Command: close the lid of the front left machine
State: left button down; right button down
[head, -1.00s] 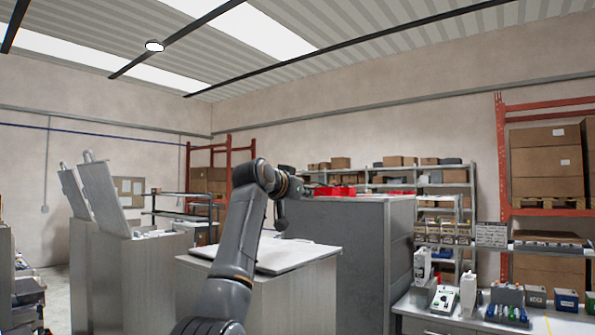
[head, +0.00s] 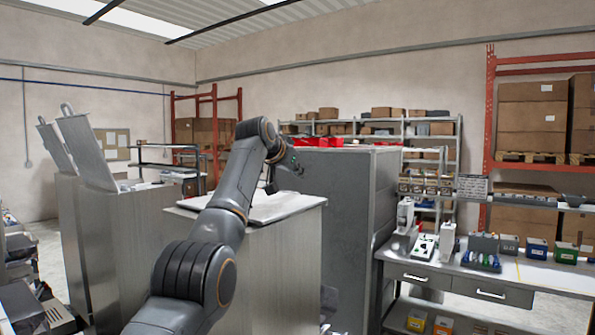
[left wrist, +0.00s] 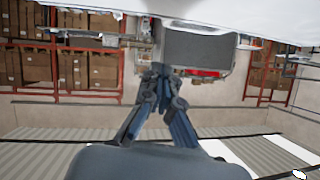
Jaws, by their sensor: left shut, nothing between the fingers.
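The nearest machine (head: 262,270) is a pale grey cabinet in the middle of the head view. Its pale lid (head: 290,208) lies down on top, looking flat; I cannot tell whether a small gap is left. My left arm reaches across it from below. My left gripper (head: 297,167) is partly hidden behind its wrist, above the lid's far side. In the left wrist view the gripper's fingers (left wrist: 160,72) are together and empty. A white surface, probably the lid (left wrist: 230,12), spans the top of that view, apart from the fingertips. My right gripper is not visible.
Two machines at the left have raised lids, one nearer (head: 88,150) and one behind (head: 54,146). A tall grey cabinet (head: 345,230) with red bins on top stands close behind the nearest machine. A workbench (head: 460,278) with small containers is at the right.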

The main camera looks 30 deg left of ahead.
pick_arm(q)
jog(key=shift+s+r, duration=0.1)
jog(key=v, duration=1.2)
